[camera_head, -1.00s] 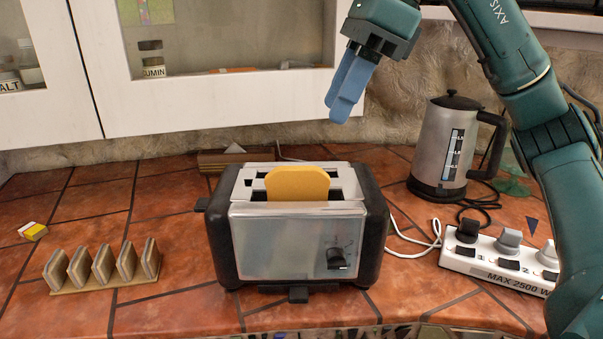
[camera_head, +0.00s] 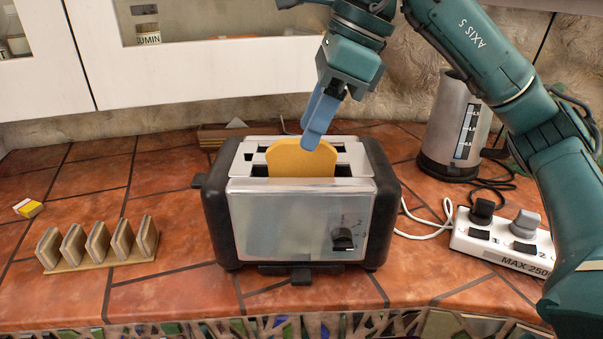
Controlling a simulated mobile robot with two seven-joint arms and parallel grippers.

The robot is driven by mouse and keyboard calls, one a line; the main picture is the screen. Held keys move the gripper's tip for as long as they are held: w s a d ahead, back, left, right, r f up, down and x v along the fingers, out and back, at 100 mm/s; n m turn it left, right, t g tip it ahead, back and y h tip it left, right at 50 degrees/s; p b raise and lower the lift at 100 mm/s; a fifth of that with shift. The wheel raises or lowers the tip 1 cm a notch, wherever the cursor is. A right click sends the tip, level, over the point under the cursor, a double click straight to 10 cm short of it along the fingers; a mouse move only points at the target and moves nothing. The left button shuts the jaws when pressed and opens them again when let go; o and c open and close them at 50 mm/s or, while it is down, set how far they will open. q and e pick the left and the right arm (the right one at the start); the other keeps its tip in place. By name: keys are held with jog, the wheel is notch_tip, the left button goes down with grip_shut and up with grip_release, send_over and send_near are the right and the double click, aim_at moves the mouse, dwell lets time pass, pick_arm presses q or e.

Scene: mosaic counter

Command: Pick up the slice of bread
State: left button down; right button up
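The slice of bread (camera_head: 296,161) is yellow-orange and stands upright in a slot of the silver and black toaster (camera_head: 300,215), its upper part above the slot. My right gripper (camera_head: 312,141) comes down from above, with its blue fingers at the top right of the slice. The fingertips overlap the slice's top edge in the picture; I cannot tell whether they touch it. One finger largely covers the other, so the gap between them is hidden. My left gripper is not in view.
A kettle (camera_head: 453,130) and a white power strip (camera_head: 500,240) are at right. A cabinet (camera_head: 200,75) is behind. Counter between rack and toaster is clear.

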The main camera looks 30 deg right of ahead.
aim_at(301, 174)
jog(key=x, duration=0.3)
jog(key=shift+w+a+f, duration=0.2)
jog(key=shift+f, duration=0.1)
jog(key=c, duration=0.7)
